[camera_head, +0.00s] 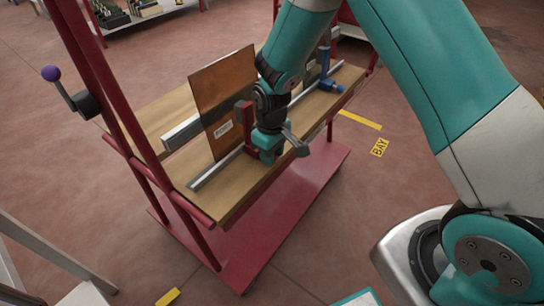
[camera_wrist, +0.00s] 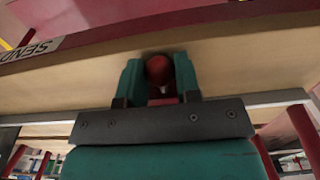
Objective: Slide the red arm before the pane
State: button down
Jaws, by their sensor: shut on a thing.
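The brown pane (camera_head: 222,90) stands upright on the wooden top of a red cart, with a small white label low on its face. The red arm (camera_head: 246,125) stands upright on the grey rail (camera_head: 215,172), at the pane's lower right corner and in front of it in the head view. My gripper (camera_head: 268,148) is low beside the red arm. In the wrist view my gripper (camera_wrist: 158,78) has its teal fingers on both sides of a round red knob (camera_wrist: 158,68), shut on it. My gripper hides part of the red arm's base and the rail.
A blue clamp-like part (camera_head: 330,86) stands at the rail's far right end. A grey bar (camera_head: 182,132) lies left of the pane. Red cart posts (camera_head: 125,110) rise at the left, with a purple-knobbed lever (camera_head: 52,74).

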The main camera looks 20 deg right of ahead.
jog(key=shift+w+d, duration=0.45)
jog(key=shift+d, duration=0.15)
jog(key=c, duration=0.8)
grip_release()
notch_tip(320, 180, up, 17)
jog(key=p, duration=0.2)
jog(key=shift+r, duration=0.2)
jog(key=shift+s, duration=0.1)
